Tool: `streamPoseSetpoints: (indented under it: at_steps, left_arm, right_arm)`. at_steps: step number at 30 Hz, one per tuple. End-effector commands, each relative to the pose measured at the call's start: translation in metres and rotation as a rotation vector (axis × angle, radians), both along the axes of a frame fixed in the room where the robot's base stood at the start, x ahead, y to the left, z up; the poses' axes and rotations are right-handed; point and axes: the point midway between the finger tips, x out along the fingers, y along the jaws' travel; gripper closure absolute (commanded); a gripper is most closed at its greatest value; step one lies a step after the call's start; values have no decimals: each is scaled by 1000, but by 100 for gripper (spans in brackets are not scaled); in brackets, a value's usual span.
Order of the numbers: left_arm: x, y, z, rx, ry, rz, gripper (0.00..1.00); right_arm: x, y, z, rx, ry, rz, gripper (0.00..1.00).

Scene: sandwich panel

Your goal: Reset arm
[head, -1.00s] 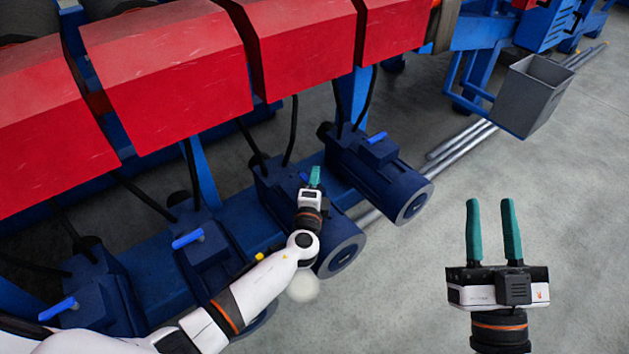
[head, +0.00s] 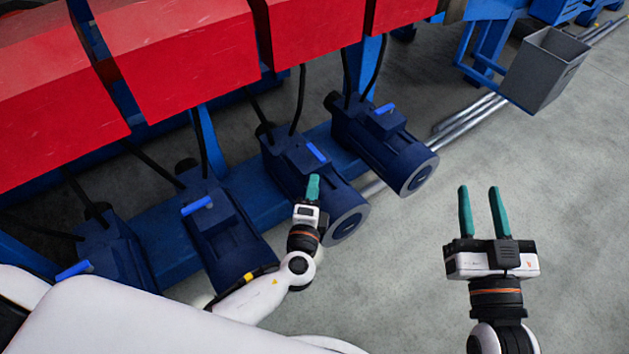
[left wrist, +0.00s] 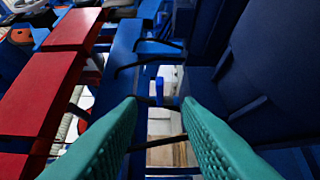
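My left gripper (head: 313,188) is in front of the third blue motor (head: 290,162) from the left, near the blue lever (head: 316,152) on its top and apart from it. In the left wrist view, the two green fingers of my left gripper (left wrist: 162,105) are spread with nothing between them. My right gripper (head: 480,192) is over the bare floor on the right, its two green fingers apart and empty. The left elbow is hidden behind my white arm link at the bottom.
Other blue motors with levers stand in a row: one at upper right (head: 385,150) and two to the left (head: 225,235). Red boxes (head: 180,55) hang above. A grey bin (head: 545,70) and metal pipes (head: 470,122) are at upper right. Grey floor on the right is clear.

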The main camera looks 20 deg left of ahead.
Motion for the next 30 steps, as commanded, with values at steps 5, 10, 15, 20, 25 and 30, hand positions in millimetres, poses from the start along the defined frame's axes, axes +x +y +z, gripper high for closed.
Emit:
streamPoseSetpoints:
  at_steps: [5,10,15,20,25,30]
  left_arm:
    - [0,0,0,0,0,0,68]
    - [0,0,0,1,0,0,68]
    - [-1,0,1,-24,8,-1,68]
    - [-9,-3,7,-240,71,-24,68]
    - [-27,-13,38,-661,125,-106,68]
    - [-46,-19,89,-1030,102,-216,68]
  right_arm:
    - [0,0,0,0,0,0,64]
    - [0,0,0,0,-1,0,64]
    - [0,0,0,0,0,1,64]
    - [0,0,0,0,0,1,64]
    - [0,0,0,0,-1,1,64]
    - [0,0,0,0,-1,0,64]
